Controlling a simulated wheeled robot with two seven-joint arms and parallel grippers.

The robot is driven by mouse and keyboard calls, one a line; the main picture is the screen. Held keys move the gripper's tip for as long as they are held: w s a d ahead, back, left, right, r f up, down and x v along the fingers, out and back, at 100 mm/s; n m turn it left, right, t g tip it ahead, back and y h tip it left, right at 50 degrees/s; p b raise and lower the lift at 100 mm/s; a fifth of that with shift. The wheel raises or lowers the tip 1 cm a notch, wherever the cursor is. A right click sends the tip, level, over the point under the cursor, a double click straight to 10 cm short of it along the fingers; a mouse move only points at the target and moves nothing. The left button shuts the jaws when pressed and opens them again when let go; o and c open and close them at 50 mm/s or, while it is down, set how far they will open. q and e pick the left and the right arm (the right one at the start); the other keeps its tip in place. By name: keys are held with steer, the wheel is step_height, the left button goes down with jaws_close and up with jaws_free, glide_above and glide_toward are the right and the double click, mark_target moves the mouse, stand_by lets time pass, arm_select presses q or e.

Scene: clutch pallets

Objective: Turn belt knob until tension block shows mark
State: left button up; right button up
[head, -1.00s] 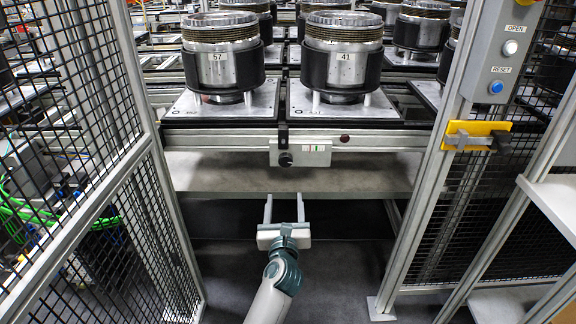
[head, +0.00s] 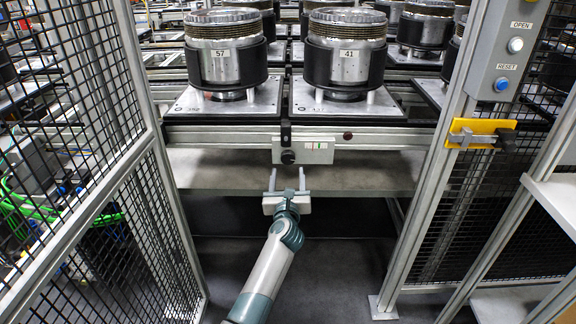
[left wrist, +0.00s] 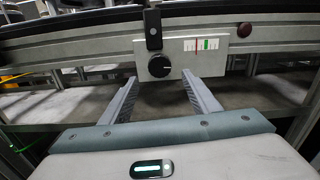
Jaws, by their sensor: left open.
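The black belt knob (head: 288,157) sits on the left part of a pale tension block (head: 318,155) on the conveyor's front rail. In the left wrist view the knob (left wrist: 159,66) has a light pointer line towards its right. Right of it is a small white scale (left wrist: 188,45) with a red line and, to the right of that, a green mark; they stand apart. My left gripper (head: 287,174) is open and empty, just below and in front of the knob. In the left wrist view its fingers (left wrist: 159,82) flank the space below the knob, not touching it. My right gripper is not in view.
Mesh fencing (head: 75,90) stands at the left. A post with OPEN and RESET buttons (head: 502,84) and a yellow latch (head: 482,132) stands right. Floor below is clear.

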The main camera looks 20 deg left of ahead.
mark_target(288, 160)
arm_select(q)
steer(key=b+x, duration=0.1)
steer(key=x, duration=0.5)
steer(key=shift+w, duration=0.2)
steer(key=c, duration=1.1)
